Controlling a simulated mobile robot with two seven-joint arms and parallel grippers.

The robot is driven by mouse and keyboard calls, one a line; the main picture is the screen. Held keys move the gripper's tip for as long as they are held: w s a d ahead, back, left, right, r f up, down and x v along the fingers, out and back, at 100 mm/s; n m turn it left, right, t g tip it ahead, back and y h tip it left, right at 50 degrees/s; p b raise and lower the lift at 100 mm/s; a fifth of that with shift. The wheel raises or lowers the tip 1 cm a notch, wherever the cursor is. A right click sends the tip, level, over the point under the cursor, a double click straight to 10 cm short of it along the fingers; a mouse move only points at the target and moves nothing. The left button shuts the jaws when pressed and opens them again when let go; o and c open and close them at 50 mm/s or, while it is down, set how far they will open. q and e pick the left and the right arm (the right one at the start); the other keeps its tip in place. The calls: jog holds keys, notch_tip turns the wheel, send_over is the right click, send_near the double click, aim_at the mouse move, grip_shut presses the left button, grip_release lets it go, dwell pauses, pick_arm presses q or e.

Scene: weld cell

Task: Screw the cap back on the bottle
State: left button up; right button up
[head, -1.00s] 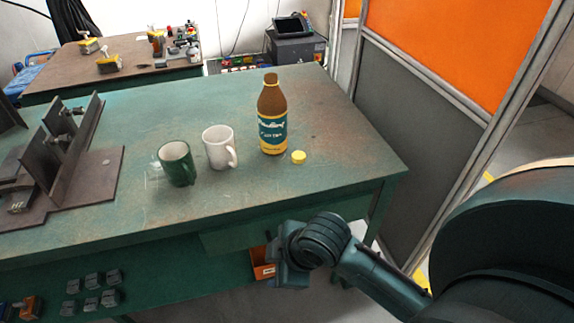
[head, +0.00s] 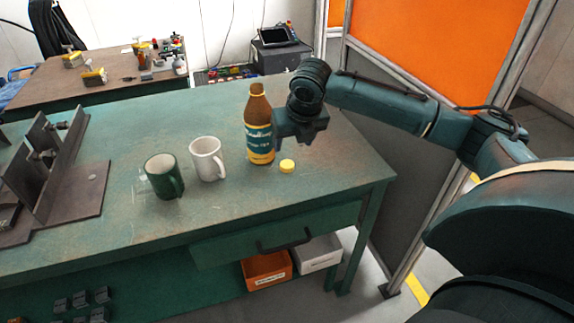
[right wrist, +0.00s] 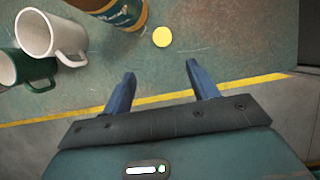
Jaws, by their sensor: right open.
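The brown bottle (head: 258,145) with a blue and yellow label stands upright on the green table; its top has no yellow cap on it. The yellow cap (head: 287,166) lies on the table just right of the bottle's base. My right gripper (head: 301,141) is above the table, right of the bottle, and partly overlaps its edge in the head view. In the right wrist view its two fingers (right wrist: 161,73) are apart with nothing between them; the cap (right wrist: 162,37) lies beyond the fingertips, and the bottle's lower part (right wrist: 125,12) shows at the top. My left gripper is not seen.
A white mug (head: 206,160) and a green mug (head: 163,177) stand left of the bottle. A brown metal fixture (head: 75,212) is on the table's left side. The table (head: 320,180) is clear right of the cap. An orange-and-grey partition (head: 430,50) stands behind on the right.

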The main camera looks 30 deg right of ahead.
jog(key=shift+w+d+r, duration=0.1)
jog(key=shift+d+r, duration=0.2)
jog(key=shift+d, duration=0.1)
send_over(288, 164)
jog(key=s, duration=0.3)
jog(key=f, duration=0.5)
jog(key=f+b, duration=0.1)
jog(key=f, duration=0.1)
jog(key=shift+w+a+f, duration=0.15)
jog(key=shift+a+f, duration=0.05)
jog(key=shift+a, duration=0.2)
jog(key=x, duration=0.5)
jog(key=shift+w+f, duration=0.1)
jog(key=shift+c, duration=0.5)
jog(key=c, duration=0.9)
